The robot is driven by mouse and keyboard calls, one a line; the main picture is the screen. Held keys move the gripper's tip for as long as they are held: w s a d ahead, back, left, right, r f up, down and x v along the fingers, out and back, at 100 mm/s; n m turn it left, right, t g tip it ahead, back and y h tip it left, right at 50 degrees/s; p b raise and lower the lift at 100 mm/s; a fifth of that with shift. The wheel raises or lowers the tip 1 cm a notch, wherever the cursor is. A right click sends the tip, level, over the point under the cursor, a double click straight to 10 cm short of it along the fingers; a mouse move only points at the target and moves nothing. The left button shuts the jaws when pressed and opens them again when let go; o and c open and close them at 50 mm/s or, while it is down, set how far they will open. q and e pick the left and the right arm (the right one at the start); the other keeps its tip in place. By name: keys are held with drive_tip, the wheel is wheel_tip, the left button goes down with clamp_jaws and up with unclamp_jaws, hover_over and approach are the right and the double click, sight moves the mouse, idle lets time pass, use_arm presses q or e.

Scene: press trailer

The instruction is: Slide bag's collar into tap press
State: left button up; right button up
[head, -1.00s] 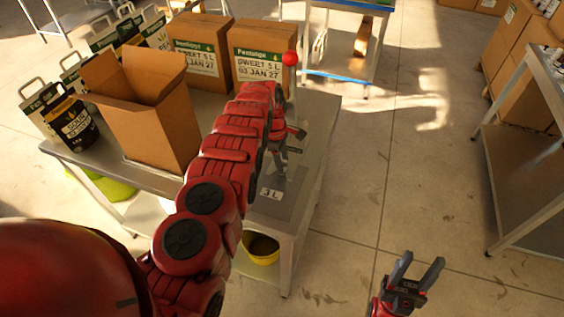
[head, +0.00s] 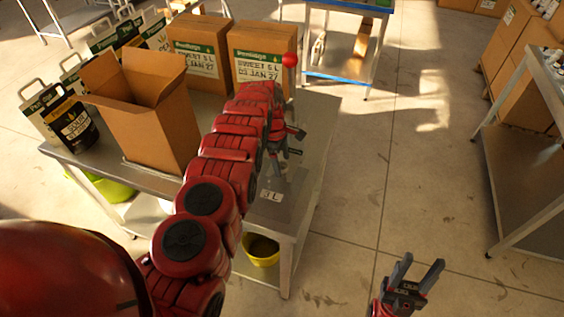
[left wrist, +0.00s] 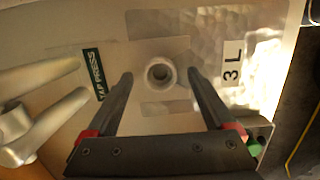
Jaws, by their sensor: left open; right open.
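The tap press shows its red lever knob (head: 289,60) on an upright post at the right side of the steel table. My left arm hides much of the press. My left gripper (head: 290,143) is open over the press area. In the left wrist view a pale round ring (left wrist: 160,73) lies between its open fingers (left wrist: 160,82), apart from both. I cannot tell whether the ring is the bag's collar or part of the press. Shiny crinkled material (left wrist: 262,75) lies to the right. A TAP PRESS label (left wrist: 93,74) is at left. My right gripper (head: 420,265) is open and empty above the floor.
A 3 L label (head: 271,196) is near the front.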

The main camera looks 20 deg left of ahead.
use_arm(q)
wheel_tip(320, 180, up, 17)
drive_tip(key=a+b, duration=0.2)
drive_tip(key=b, duration=0.1)
drive_tip(key=shift+a, duration=0.25)
drive_tip(key=shift+f, duration=0.15)
